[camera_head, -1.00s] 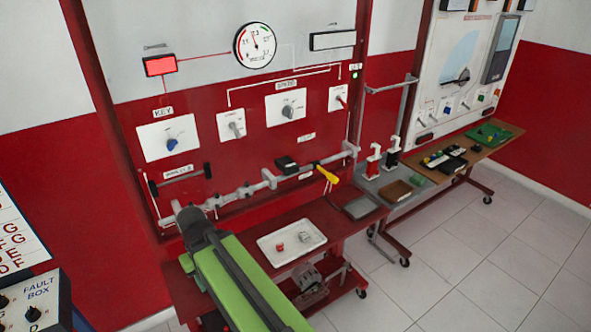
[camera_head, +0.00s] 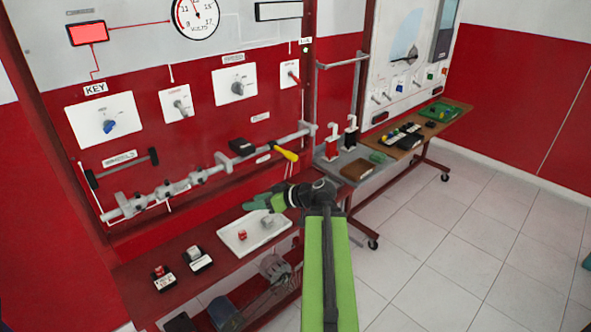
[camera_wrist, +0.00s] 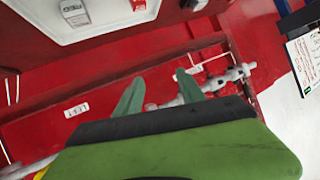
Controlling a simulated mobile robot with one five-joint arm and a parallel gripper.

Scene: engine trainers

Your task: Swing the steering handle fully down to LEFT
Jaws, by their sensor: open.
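The steering handle (camera_head: 285,153) is a short yellow grip on the grey horizontal rod (camera_head: 205,173) along the red panel. It points out to the right and slightly down in the head view. My gripper (camera_head: 257,202) is in front of and below the handle, over the bench and apart from the handle. Its two green fingers are spread and empty. In the wrist view, the fingers (camera_wrist: 159,88) are apart in front of the rod (camera_wrist: 215,80). A LEFT label (camera_wrist: 77,110) shows there, and a bit of yellow (camera_wrist: 40,173) is mostly hidden behind my gripper.
A white tray (camera_head: 232,243) with small parts lies on the red bench below my gripper. Small red and white items (camera_head: 163,277) stand at the bench's left. Open tiled floor (camera_head: 465,240) is at right.

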